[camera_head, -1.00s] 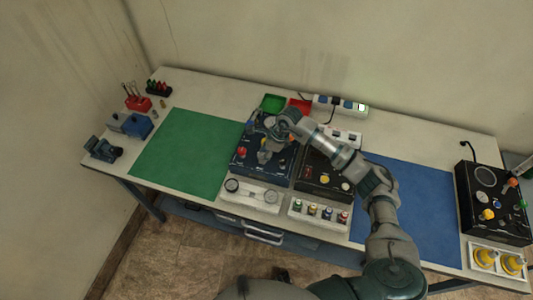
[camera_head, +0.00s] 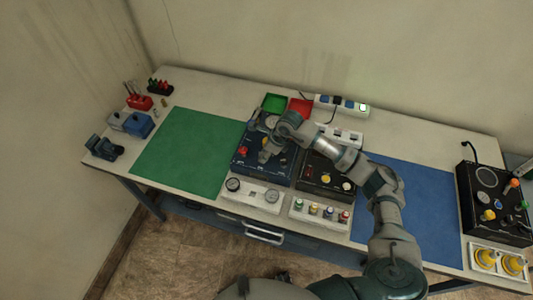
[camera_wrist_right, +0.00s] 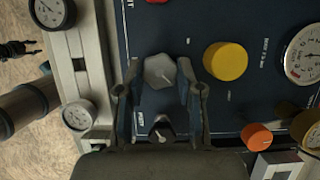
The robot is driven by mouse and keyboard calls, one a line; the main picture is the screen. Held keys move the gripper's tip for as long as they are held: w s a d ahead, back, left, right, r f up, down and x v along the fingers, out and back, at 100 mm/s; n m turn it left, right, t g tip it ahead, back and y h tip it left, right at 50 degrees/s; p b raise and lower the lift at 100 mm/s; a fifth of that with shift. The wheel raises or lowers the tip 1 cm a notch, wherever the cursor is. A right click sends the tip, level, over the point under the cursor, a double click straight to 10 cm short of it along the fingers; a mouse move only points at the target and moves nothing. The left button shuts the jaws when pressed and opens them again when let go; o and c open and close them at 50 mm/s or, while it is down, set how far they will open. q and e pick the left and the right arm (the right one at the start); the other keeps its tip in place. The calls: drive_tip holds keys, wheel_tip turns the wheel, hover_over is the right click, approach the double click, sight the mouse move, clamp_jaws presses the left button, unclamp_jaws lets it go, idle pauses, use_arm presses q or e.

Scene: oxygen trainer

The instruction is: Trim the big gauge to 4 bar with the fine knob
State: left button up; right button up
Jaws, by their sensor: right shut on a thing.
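The dark blue panel (camera_head: 248,166) stands at the middle of the bench. In the right wrist view a grey faceted knob (camera_wrist_right: 160,71) with a pale pointer line sits between the fingertips of my right gripper (camera_wrist_right: 160,80), which is shut on it. The same gripper (camera_head: 265,154) shows over the panel in the head view. The big white-faced gauge (camera_wrist_right: 304,54) is at the right edge of the wrist view, partly cut off; its reading is too small to tell. A yellow knob (camera_wrist_right: 225,61) lies between them. My left gripper is out of view.
A black box (camera_head: 325,178) stands right of the panel. The green mat (camera_head: 187,152) is clear.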

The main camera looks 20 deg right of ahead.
drive_tip(key=o, duration=1)
drive_tip(key=shift+w+a+r, duration=0.15)
drive_tip(key=shift+w+r, duration=0.05)
drive_tip(key=shift+r, duration=0.05)
drive_tip(key=shift+o, duration=0.8)
drive_tip(key=shift+a+f, duration=0.1)
drive_tip(key=shift+a, duration=0.05)
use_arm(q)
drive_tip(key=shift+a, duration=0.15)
use_arm(e)
drive_tip(key=v, duration=1.1)
drive_tip(key=shift+r, duration=0.35)
drive_tip(key=shift+s+d, duration=0.1)
drive_tip(key=shift+d, duration=0.15)
